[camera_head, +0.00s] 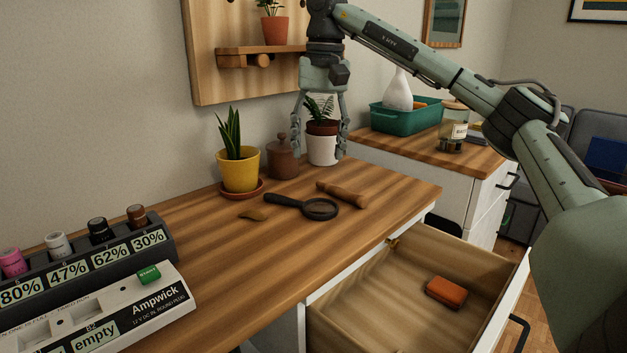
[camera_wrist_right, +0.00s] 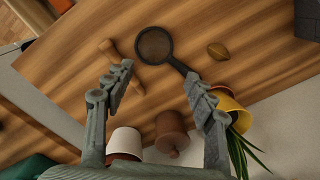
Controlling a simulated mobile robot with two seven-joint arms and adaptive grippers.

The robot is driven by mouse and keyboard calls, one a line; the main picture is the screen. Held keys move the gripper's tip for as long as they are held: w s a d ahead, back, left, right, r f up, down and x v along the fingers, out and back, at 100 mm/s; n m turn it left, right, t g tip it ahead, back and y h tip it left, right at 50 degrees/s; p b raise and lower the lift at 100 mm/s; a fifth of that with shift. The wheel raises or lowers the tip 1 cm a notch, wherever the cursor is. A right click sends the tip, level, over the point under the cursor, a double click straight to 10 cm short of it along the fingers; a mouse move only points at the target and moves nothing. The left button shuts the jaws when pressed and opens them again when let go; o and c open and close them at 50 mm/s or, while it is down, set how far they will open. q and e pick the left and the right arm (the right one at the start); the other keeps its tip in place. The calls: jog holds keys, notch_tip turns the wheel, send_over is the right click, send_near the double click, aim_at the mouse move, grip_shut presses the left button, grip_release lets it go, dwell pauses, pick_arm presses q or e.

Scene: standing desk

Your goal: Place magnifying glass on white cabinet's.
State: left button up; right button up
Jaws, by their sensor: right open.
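A black magnifying glass (camera_head: 304,205) lies flat on the wooden desk, its round lens toward the right and its handle toward the left. It also shows in the right wrist view (camera_wrist_right: 156,46), below the fingertips. My right gripper (camera_head: 320,150) is open and empty, pointing down above the back of the desk, in front of the white potted plant in the head view. In the wrist view its fingers (camera_wrist_right: 165,90) are spread apart. The white cabinet (camera_head: 429,158) with a wooden top (camera_head: 480,159) stands right of the desk. My left gripper is not in view.
A wooden roller (camera_head: 342,193) and a small brown item (camera_head: 254,215) lie beside the glass. A yellow pot (camera_head: 239,170), a brown jar (camera_head: 283,160) and a white pot (camera_head: 322,150) line the wall. A teal bin (camera_head: 400,117) and glass jar (camera_head: 453,132) occupy the cabinet top. The desk drawer (camera_head: 390,300) is open.

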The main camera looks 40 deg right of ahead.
aim_at(298, 201)
jog(key=f+m, duration=0.1)
jog(key=m, duration=0.2)
jog(key=f+m, duration=0.1)
jog(key=m, duration=0.2)
jog(key=f+m+t+y, duration=0.1)
jog(key=m, duration=0.2)
jog(key=shift+w+a+f, duration=0.15)
jog(key=shift+a+f, duration=0.05)
jog(key=shift+a, duration=0.2)
jog(key=shift+c, duration=1.3)
jog(key=m, duration=0.3)
jog(key=shift+f+t, duration=0.25)
jog(key=shift+t, duration=0.15)
jog(key=m, duration=0.6)
jog(key=shift+d+f+t+y, duration=0.1)
jog(key=shift+f+t+y, duration=0.2)
jog(key=shift+t, duration=0.1)
jog(key=m, duration=0.4)
jog(key=shift+d+r+m+t, duration=0.1)
jog(key=shift+m+t, duration=0.3)
jog(key=shift+f, duration=0.5)
jog(key=x, duration=0.3)
jog(key=w+x, duration=0.1)
jog(key=x, duration=0.2)
jog(key=shift+w+f, duration=0.1)
jog(key=shift+f, duration=0.1)
grip_shut()
